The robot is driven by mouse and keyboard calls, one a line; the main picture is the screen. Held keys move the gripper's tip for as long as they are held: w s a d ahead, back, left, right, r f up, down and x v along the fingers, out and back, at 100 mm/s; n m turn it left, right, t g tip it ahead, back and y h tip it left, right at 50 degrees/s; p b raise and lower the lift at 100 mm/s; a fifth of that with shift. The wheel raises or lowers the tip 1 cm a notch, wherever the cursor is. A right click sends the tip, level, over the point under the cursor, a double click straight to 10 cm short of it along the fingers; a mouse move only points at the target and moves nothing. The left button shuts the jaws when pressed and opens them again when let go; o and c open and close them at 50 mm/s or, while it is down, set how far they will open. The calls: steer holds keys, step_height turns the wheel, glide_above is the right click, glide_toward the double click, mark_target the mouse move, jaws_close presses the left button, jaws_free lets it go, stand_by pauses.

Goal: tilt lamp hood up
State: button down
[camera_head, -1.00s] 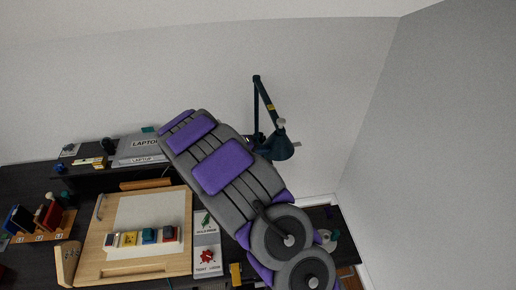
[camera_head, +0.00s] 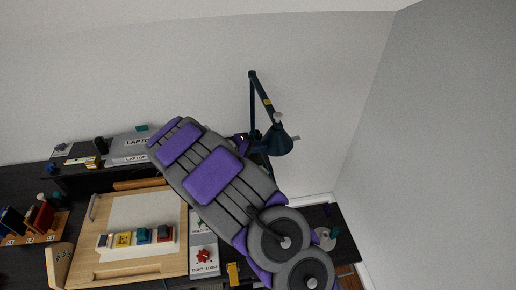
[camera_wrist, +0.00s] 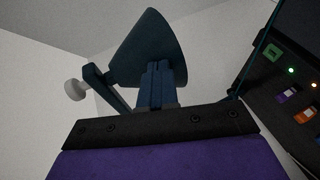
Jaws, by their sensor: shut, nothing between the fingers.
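The desk lamp is dark teal, with a jointed arm (camera_head: 264,96) and a cone-shaped hood (camera_head: 277,141) angled downward in the head view. A pale knob (camera_head: 278,116) sits at the hood's joint. In the wrist view the hood (camera_wrist: 150,45) fills the top middle, with the knob (camera_wrist: 76,89) at its left. My gripper (camera_wrist: 160,70) is shut and empty, its fingers pointing up just below the hood. I cannot tell whether they touch it. In the head view my arm hides most of the gripper, beside the lamp.
A drawing board (camera_head: 92,270) with small coloured blocks lies on the dark desk, left of my arm. A dark panel with lights (camera_wrist: 285,95) is at right in the wrist view. Wall space above the lamp is clear.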

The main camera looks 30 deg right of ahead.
mark_target(266, 151)
steer(key=f+h+b, duration=0.1)
steer(key=b, duration=0.2)
steer(key=d+f+h+b, duration=0.1)
steer(key=b, duration=0.2)
steer(key=d+f+n+h+b, duration=0.1)
steer(key=h+b, duration=0.1)
steer(key=b, duration=0.1)
steer(key=shift+s+d+b, duration=0.25)
steer(key=shift+b, duration=0.05)
steer(key=h+b, duration=0.1)
steer(key=d+h+b, duration=0.1)
steer(key=b, duration=0.1)
steer(key=shift+s+d+f+n+b, duration=0.1)
steer(key=shift+s+d+n+b, duration=0.05)
steer(key=shift+d+n+b, duration=0.2)
steer(key=shift+s+d+b, duration=0.1)
steer(key=shift+d+b, duration=0.2)
steer(key=shift+b, duration=0.3)
steer(key=s+a+f+b, duration=0.1)
steer(key=a+f, duration=0.3)
steer(key=a, duration=0.9)
steer(key=shift+s+a, duration=0.1)
steer(key=shift+a, duration=0.25)
steer(key=shift+r, duration=0.1)
